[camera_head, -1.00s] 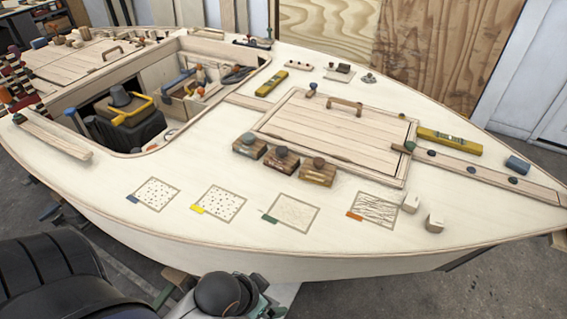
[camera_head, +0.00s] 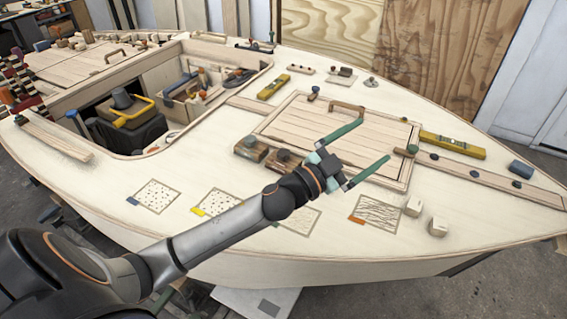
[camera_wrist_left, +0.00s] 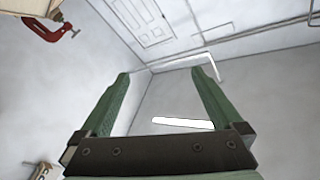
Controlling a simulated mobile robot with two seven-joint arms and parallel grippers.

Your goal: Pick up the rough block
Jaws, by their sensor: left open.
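Wooden blocks with dark round knobs stand in a row on the pale deck, left of the hatch's near edge. The left block (camera_head: 250,148) and the middle block (camera_head: 281,162) show. The right end of the row is hidden behind my left gripper. I cannot tell which block is the rough one. My left gripper (camera_head: 375,139) is open and empty, its green fingers spread in front of the hatch and pointing right. In the left wrist view the open fingers (camera_wrist_left: 162,73) show only wall and ceiling between them. My right gripper is out of view.
Textured patches with coloured tabs, such as the dotted patch (camera_head: 157,196), lie along the near deck. An open cockpit (camera_head: 150,150) is at left.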

